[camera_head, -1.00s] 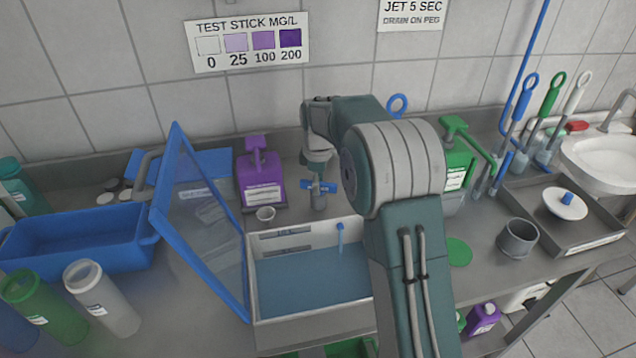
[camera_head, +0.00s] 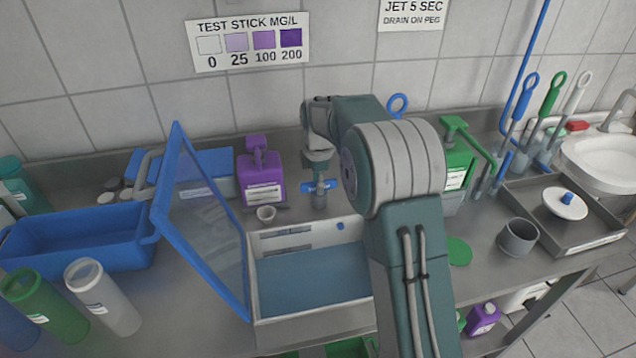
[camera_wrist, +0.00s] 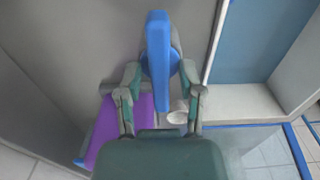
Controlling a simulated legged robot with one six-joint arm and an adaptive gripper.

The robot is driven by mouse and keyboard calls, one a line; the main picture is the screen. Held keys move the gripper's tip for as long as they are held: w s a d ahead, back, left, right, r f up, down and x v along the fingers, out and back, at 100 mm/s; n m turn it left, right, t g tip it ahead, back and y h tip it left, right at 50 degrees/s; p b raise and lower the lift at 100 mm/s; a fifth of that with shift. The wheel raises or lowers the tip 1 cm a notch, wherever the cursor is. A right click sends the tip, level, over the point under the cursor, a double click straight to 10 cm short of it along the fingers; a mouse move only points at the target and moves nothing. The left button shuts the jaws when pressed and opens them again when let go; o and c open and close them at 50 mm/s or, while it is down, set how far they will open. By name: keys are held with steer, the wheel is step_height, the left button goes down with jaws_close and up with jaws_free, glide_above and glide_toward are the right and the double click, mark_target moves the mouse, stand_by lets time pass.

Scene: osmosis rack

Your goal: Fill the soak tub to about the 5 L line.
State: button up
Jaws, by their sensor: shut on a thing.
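The soak tub (camera_head: 260,305) is a pale open box holding blue liquid (camera_head: 310,280), with markings on its back wall that I cannot read. Its blue-framed clear lid (camera_head: 205,230) stands open on the left. My gripper (camera_head: 318,178) is above the blue tap handle (camera_head: 333,186) behind the tub. In the wrist view, my gripper (camera_wrist: 162,100) is shut on the blue tap handle (camera_wrist: 158,50), which lies lengthwise between the fingers. My arm hides the tub's right side.
A green dispenser (camera_head: 457,165) is right of my arm. A blue tray (camera_head: 75,245) and bottles (camera_head: 100,295) are left; a grey tray (camera_head: 590,235) is right.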

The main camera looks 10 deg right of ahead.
steer(key=shift+w, duration=0.1)
steer(key=o, duration=0.8)
step_height(320, 180, up, 12)
steer(key=shift+f, duration=0.1)
